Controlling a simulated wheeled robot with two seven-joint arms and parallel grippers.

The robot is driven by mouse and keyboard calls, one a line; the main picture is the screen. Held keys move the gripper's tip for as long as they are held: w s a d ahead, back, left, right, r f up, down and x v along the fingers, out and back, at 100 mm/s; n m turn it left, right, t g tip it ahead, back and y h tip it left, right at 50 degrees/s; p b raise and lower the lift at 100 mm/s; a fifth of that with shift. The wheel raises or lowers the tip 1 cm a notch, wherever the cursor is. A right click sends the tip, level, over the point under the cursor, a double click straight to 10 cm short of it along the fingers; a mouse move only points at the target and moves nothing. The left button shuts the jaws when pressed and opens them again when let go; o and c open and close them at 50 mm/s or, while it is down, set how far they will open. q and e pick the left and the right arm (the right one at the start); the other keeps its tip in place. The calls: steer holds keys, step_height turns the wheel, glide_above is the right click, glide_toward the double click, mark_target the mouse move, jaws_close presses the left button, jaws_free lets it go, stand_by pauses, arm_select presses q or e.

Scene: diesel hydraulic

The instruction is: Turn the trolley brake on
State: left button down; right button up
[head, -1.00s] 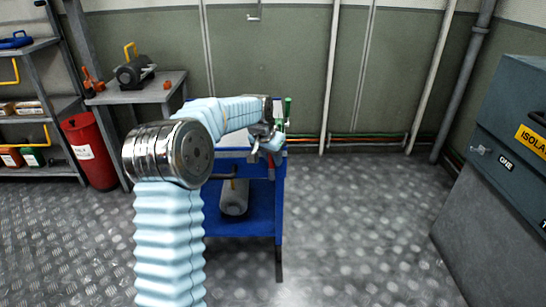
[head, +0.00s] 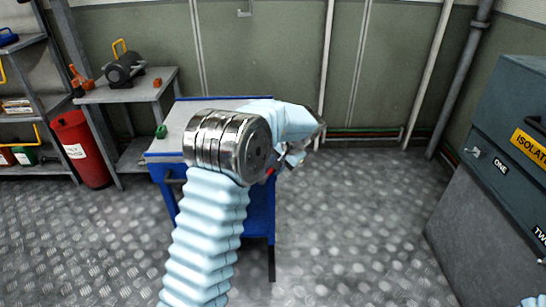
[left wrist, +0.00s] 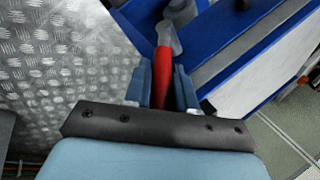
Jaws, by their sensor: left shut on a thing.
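The blue trolley (head: 262,215) with a grey top stands ahead of me in the head view, partly hidden behind my left arm. Its brake lever has a red handle (left wrist: 164,72) with a grey end, seen in the left wrist view beside the trolley's blue frame (left wrist: 212,42). A small bit of red lever also shows in the head view (head: 270,172) at the trolley's right side. My left gripper (head: 292,158) is at that side, with its fingers (left wrist: 161,86) closed on either side of the red handle. My right gripper is out of view.
A grey side table (head: 125,88) with a motor-like machine and a red bin (head: 82,148) stand at the left. A grey-blue isolator cabinet (head: 505,130) stands at the right. A small green item (head: 161,131) is on the trolley top. The floor (head: 350,220) between trolley and cabinet is clear.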

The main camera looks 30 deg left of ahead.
arm_select(q)
steer(key=shift+w+d+f+m+g+y+p, duration=0.25)
steer(key=shift+d+f+g+y, duration=0.3)
steer(key=shift+y, duration=0.5)
steer(key=shift+w+d+f+m+g+y+p, duration=0.2)
steer(key=shift+w+d+f+g+y+p, duration=0.15)
steer(key=shift+f+y, duration=0.5)
steer(key=shift+w+d+f+m+g+y+p, duration=0.15)
steer(key=shift+d+f+m+g+y+p, duration=0.25)
steer(key=shift+y, duration=0.8)
steer(key=shift+f, duration=0.15)
steer(key=c, duration=1.3)
jaws_free()
steer(key=v, duration=1.3)
steer(key=shift+w+d+b, duration=0.25)
steer(key=shift+d+b, duration=0.1)
steer(key=shift+b, duration=0.05)
